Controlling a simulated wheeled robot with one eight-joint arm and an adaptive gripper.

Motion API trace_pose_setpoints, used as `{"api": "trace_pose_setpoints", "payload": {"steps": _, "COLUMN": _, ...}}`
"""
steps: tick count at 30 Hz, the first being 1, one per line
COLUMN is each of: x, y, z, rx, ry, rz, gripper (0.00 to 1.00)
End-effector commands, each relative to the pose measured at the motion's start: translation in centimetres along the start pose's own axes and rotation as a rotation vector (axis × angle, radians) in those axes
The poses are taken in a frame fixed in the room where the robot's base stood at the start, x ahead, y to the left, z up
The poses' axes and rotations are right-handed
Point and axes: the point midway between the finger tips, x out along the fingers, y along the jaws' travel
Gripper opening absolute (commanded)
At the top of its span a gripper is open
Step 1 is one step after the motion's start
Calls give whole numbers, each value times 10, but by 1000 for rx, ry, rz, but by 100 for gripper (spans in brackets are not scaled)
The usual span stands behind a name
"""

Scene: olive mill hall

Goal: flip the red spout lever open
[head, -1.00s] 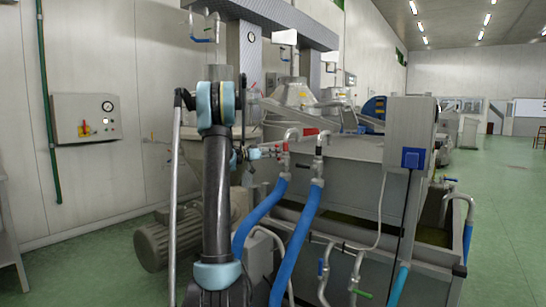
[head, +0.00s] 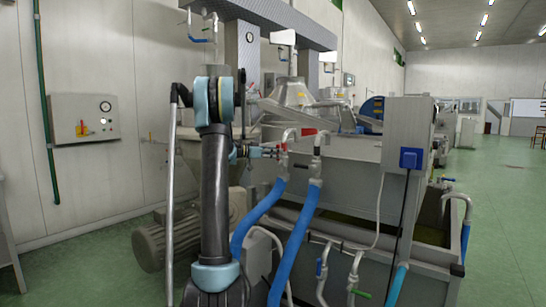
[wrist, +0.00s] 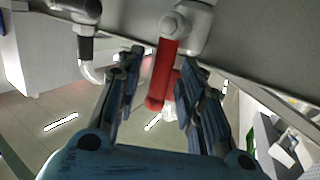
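The red lever (wrist: 163,75) hangs from a bolt on a grey spout fitting (wrist: 195,25) in the wrist view. My gripper (wrist: 161,58) is open, with one blue-black finger on each side of the lever. A gap shows on the left of the lever; the right finger is closer, and I cannot tell whether it touches. In the head view my gripper (head: 274,151) is beside the upright pipe with the left blue hose (head: 262,212). The lever is too small and covered to make out clearly there.
A second pipe with a blue hose (head: 297,245) stands just right. The grey metal tank (head: 350,155) is behind, with a grey box (head: 408,130) on its front. A motor (head: 150,247) sits on the floor at left. Green floor is free at right.

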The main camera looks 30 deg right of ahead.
Motion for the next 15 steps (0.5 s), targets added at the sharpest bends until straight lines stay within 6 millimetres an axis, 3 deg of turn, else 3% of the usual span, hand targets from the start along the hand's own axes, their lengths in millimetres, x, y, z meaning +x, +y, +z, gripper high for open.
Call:
{"api": "trace_pose_setpoints", "payload": {"steps": 8, "x": -3, "y": 0, "z": 0, "rx": -1, "ry": 0, "rz": -1, "gripper": 35}}
{"api": "trace_pose_setpoints", "payload": {"steps": 15, "x": -34, "y": -1, "z": 0, "rx": -2, "ry": 0, "rz": -3, "gripper": 35}}
